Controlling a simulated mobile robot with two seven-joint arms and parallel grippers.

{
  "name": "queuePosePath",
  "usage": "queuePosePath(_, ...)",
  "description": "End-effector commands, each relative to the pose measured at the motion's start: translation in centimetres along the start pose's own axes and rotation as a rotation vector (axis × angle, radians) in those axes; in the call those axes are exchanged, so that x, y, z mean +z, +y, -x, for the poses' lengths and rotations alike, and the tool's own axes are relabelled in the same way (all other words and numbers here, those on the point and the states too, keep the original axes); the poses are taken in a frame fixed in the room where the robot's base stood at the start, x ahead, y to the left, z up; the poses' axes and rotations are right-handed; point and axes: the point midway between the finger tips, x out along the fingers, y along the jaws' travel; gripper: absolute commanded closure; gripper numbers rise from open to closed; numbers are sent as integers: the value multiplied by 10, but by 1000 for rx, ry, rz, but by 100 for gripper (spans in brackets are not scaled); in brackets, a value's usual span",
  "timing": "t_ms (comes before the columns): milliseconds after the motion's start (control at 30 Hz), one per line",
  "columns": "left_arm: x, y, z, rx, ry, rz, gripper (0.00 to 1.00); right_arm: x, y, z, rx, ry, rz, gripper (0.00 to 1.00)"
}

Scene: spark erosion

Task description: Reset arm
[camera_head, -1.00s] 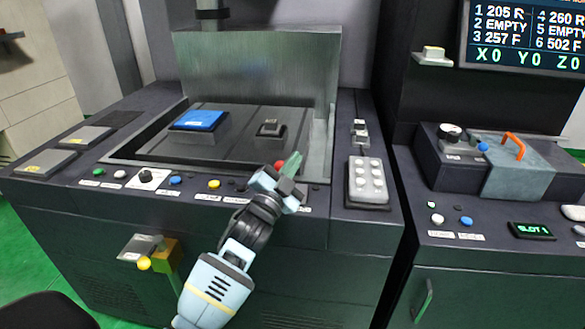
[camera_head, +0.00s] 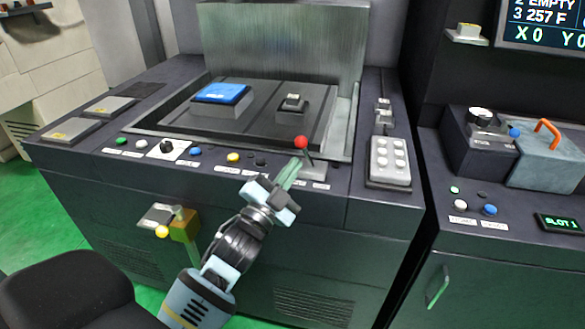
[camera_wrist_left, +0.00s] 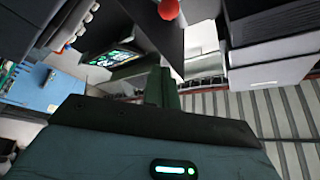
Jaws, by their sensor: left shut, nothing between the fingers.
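My left gripper (camera_head: 291,172) is shut and empty, its greenish fingers pointing up toward the front edge of the machine's control panel. It also shows in the left wrist view (camera_wrist_left: 162,86). The fingertips are just below and left of a red ball knob (camera_head: 301,142) on a thin stem; whether they touch it I cannot tell. The red knob also shows at the top of the wrist view (camera_wrist_left: 168,9). My right gripper is not in view.
The machine's sunken worktable holds a blue-topped block (camera_head: 221,93) and a small dark block (camera_head: 293,103). A white button pad (camera_head: 389,160) is right of the knob. A brass-coloured block (camera_head: 184,226) projects from the front. A second console has an orange handle (camera_head: 547,133).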

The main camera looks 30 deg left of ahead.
Motion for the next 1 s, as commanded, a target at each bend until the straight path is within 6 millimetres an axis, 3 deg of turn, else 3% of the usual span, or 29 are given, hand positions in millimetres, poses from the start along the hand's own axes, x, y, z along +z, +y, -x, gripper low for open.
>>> queuePosePath(300,2,3,2,7,-7,6,100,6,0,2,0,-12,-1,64)
queuePosePath(467,20,30,32,81,-86,75,100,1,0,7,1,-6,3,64)
queuePosePath(667,54,92,123,250,-305,258,100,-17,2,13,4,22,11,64)
queuePosePath(833,70,136,220,381,-519,418,100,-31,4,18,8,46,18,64)
queuePosePath(1000,69,167,323,489,-741,565,100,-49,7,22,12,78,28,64)
